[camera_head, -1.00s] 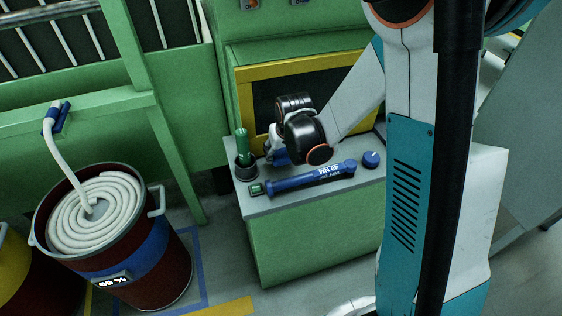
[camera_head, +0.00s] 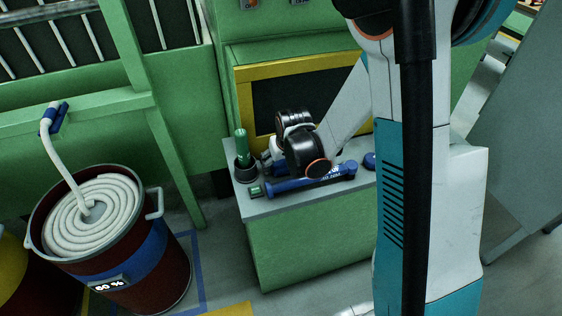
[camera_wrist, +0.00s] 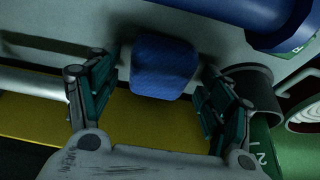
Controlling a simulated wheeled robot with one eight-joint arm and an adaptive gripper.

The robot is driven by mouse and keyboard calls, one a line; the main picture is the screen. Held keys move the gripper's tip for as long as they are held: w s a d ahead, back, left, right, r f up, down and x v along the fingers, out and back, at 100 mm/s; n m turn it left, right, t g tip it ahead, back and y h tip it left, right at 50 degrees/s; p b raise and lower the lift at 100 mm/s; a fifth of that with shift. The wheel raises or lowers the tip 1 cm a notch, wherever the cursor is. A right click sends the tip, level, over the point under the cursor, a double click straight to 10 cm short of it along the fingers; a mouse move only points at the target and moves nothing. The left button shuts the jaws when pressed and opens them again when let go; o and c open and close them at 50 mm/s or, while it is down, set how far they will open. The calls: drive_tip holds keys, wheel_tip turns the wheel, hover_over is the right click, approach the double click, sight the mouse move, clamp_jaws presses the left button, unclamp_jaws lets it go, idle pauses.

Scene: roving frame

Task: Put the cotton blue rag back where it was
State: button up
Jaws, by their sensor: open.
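The blue rag (camera_wrist: 163,67) is a small, rounded, textured blue block lying on the grey cabinet top. In the wrist view it sits between the two fingers of my gripper (camera_wrist: 156,84), toward the fingertip end, with a gap on each side. In the head view my gripper (camera_head: 270,157) is low over the cabinet top, in front of the yellow-framed panel. A small patch of blue, likely the rag (camera_head: 279,169), shows beneath it, and my wrist hides most of that area. The gripper is open and holds nothing.
A long blue tool (camera_head: 312,180) lies along the cabinet's front edge (camera_head: 300,205). A dark cup with a green handle (camera_head: 244,172) stands left of my gripper, with a small green box (camera_head: 255,191) nearby. A blue knob (camera_head: 369,161) is at right. A hose-filled drum (camera_head: 140,268) stands left.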

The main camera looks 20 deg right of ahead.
drive_tip(key=shift+r, duration=0.1)
drive_tip(key=s+r+p, duration=0.2)
drive_tip(key=s+r, duration=0.2)
drive_tip(key=r, duration=0.3)
drive_tip(key=s+r+t+p, duration=0.1)
drive_tip(key=s+r, duration=0.3)
drive_tip(key=r, duration=0.3)
drive_tip(key=s+r+p, duration=0.2)
drive_tip(key=s+r, duration=0.2)
drive_tip(key=r, duration=0.3)
drive_tip(key=s+r+t, duration=0.1)
drive_tip(key=s+r, duration=0.4)
drive_tip(key=s, duration=0.6)
drive_tip(key=shift+r+t, duration=0.35)
drive_tip(key=shift+t, duration=0.05)
drive_tip(key=shift+d, duration=0.1)
